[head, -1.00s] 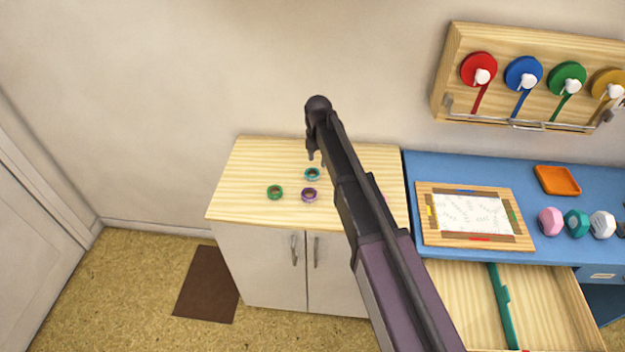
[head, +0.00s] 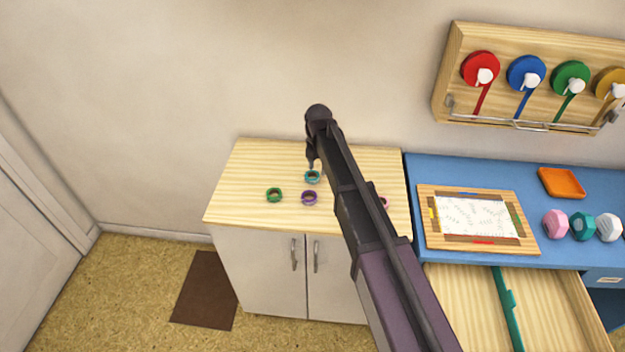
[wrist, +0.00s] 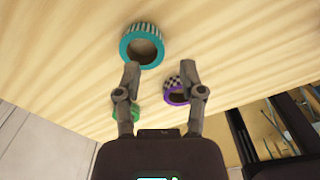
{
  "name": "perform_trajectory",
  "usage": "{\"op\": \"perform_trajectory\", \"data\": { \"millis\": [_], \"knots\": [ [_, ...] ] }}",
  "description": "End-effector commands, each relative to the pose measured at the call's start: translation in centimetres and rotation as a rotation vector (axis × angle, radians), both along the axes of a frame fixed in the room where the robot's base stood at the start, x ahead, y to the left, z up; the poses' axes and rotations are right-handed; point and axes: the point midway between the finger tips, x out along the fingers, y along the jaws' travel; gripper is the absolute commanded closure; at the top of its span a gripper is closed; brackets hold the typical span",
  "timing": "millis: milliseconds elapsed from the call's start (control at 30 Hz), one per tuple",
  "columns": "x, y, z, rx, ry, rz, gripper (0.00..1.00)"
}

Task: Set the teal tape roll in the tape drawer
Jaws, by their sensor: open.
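The teal tape roll (head: 312,177) lies on the wooden cabinet top, and in the wrist view the teal roll (wrist: 143,46) is striped and sits just beyond my fingertips. My gripper (head: 312,162) is over the roll in the head view; in the wrist view my gripper (wrist: 160,68) is open with its fingers apart and nothing held. An open wooden drawer (head: 460,290) with a green divider (head: 507,300) shows at the lower right; I cannot tell from a label whether it is the tape drawer.
A purple roll (head: 309,198) and a green roll (head: 274,195) lie close by on the cabinet top (head: 240,170). A pink item (head: 385,203) is partly behind my arm. The blue desk holds a framed sheet (head: 475,217), an orange tray (head: 562,182) and several faceted pieces.

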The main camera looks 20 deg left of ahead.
Motion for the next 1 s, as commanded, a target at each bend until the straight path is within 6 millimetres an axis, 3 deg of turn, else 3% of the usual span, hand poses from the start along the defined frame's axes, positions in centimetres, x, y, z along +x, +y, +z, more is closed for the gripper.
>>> {"op": "perform_trajectory", "data": {
  "millis": [433,1000],
  "knots": [
    [-0.3,-0.1,-3.7,0.000,0.000,0.000,0.49],
    [-0.3,0.0,-4.1,0.000,0.000,0.000,0.49]
  ]
}}
